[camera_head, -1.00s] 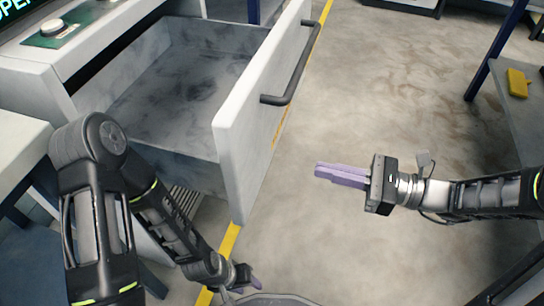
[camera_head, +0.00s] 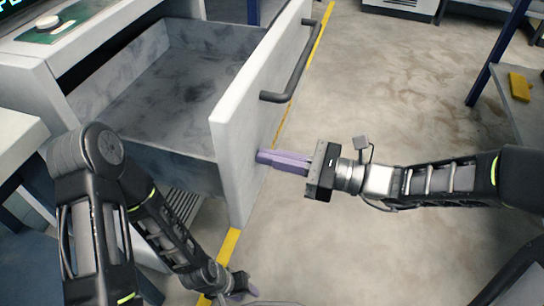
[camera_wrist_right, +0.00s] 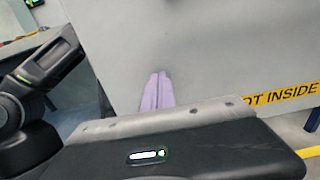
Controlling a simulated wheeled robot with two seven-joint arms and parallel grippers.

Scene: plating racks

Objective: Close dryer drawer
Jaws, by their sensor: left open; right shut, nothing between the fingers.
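The dryer drawer (camera_head: 232,140) is pulled out, and its grey inside looks empty. Its white front panel has a dark bar handle (camera_head: 292,75). My right gripper (camera_head: 262,157) is shut and empty. Its purple fingertips are at the outer face of the panel, below the handle; whether they touch it I cannot tell. In the right wrist view the shut fingers (camera_wrist_right: 157,90) point at the pale panel (camera_wrist_right: 190,45). My left gripper (camera_head: 250,290) is open, low near the bottom edge of the head view, apart from the drawer.
A round button on a green plate (camera_head: 70,22) is on the machine top at the upper left. A yellow object (camera_head: 520,87) lies on a grey table at the right. Yellow tape (camera_head: 228,245) runs along the floor below the drawer. The floor right of the drawer is clear.

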